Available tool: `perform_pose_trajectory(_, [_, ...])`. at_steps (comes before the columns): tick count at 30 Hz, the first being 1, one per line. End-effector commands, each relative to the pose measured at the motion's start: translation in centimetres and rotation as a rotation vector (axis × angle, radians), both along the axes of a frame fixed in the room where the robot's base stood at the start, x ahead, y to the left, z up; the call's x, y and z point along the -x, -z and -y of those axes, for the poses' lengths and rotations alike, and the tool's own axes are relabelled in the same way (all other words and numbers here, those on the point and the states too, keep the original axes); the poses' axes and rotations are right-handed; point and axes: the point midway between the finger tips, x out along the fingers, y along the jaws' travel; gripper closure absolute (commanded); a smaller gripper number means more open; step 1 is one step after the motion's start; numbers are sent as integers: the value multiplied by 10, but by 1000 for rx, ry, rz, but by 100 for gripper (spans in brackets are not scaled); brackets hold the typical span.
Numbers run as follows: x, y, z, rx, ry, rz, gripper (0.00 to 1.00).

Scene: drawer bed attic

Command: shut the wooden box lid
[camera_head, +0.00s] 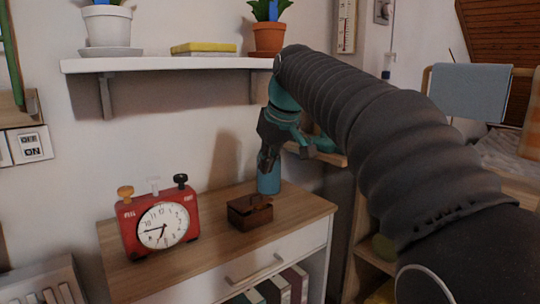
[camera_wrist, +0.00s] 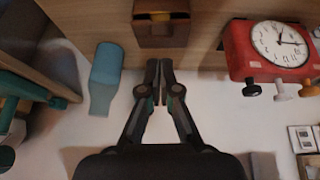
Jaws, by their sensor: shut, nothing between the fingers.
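The small dark brown wooden box (camera_head: 250,218) stands on the wooden top of a cabinet. Its lid looks slightly raised, with a dark gap at the front, but the exact angle is hard to tell. In the wrist view the box (camera_wrist: 161,30) is at the top centre, just beyond my fingertips. My gripper (camera_head: 266,167) is above and behind the box, pointing down, apart from it. In the wrist view my gripper (camera_wrist: 160,64) has its fingertips together, with nothing between them.
A blue bottle (camera_head: 269,180) stands close behind the box, and shows left of my fingers in the wrist view (camera_wrist: 104,78). A red clock (camera_head: 160,223) stands to the left. A white shelf (camera_head: 170,65) with potted plants overhangs the cabinet top (camera_head: 215,212).

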Motion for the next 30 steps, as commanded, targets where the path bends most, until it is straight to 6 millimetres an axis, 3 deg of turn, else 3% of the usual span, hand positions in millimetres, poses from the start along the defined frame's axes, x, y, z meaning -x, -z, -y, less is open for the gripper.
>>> perform_pose_trajectory(3, [-9, 23, -5, 1, -1, -2, 100])
perform_pose_trajectory(12, [-28, 63, -14, 0, -1, 0, 100])
perform_pose_trajectory(18, [-33, 74, -17, 1, -1, 2, 100])
perform_pose_trajectory(30, [-33, 76, -17, -1, -1, 4, 100])
